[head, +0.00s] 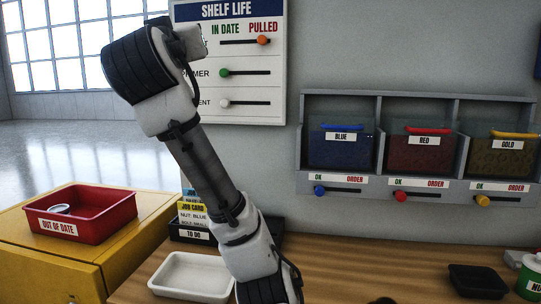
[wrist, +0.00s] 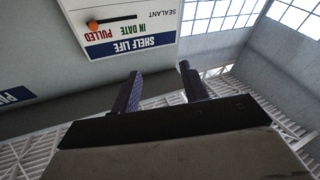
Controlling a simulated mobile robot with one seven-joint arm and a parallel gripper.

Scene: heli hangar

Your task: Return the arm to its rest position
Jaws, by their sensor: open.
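My arm rises from the bottom of the head view, bends at its top left, and stands in front of the bench. My gripper (wrist: 160,82) shows in the wrist view with its two dark fingers apart and nothing between them. It points up toward the wall and ceiling, clear of any object. In the head view the fingers cannot be made out. The shelf life board (head: 243,98) hangs on the wall behind the arm. It also shows upside down in the wrist view (wrist: 152,22).
A red out-of-date bin (head: 108,218) holding a round item sits on a yellow cabinet (head: 45,262). A white tray (head: 190,277) lies on the bench beside my arm. Blue, red and gold bins (head: 340,148) hang at right. A black tray (head: 478,281) stands front right.

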